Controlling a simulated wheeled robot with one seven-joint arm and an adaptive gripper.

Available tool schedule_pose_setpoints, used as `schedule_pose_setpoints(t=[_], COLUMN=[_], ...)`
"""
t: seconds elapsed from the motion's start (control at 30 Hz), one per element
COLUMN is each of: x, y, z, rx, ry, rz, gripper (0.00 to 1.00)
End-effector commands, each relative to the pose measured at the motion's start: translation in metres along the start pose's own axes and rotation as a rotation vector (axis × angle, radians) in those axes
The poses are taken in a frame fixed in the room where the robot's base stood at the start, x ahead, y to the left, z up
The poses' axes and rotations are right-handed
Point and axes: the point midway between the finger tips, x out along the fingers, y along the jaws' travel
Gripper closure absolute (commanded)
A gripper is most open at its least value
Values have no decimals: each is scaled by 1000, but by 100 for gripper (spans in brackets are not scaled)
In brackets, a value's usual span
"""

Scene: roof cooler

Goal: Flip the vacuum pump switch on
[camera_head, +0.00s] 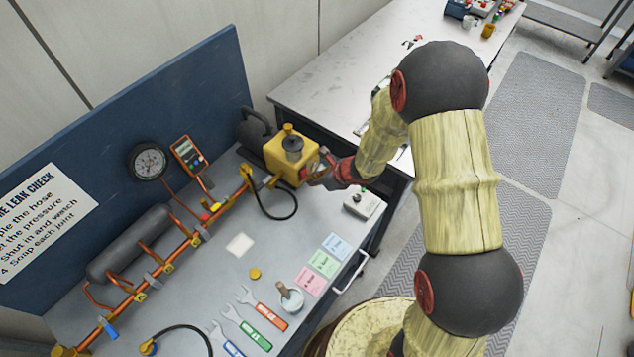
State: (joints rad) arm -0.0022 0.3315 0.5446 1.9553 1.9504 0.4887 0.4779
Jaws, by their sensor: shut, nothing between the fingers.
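The vacuum pump is a yellow block (283,158) with a dark motor at its back left, at the far right end of the grey bench. A small red part, maybe the switch, shows on its right side, but it is too small to tell its position. My gripper (313,177) is shut and empty, right beside the pump's right face. I cannot tell whether the fingertips touch the pump. My arm comes in from the right and partly hides that face.
Copper piping with valves and a grey cylinder (130,243) runs along the bench. A round gauge (149,161) and an orange meter (188,155) are at the back. A black hose (274,216) loops below the pump. A white box (361,204), colored cards (322,263) and wrenches (263,308) lie in front.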

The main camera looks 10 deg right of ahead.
Motion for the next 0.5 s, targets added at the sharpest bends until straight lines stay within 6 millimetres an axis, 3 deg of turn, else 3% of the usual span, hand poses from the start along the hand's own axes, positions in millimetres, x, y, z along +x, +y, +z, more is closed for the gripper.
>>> schedule_pose_setpoints(t=[0.5], x=[10], y=[0], z=[-3], rx=[1], ry=[-66], rz=[0], gripper=[100])
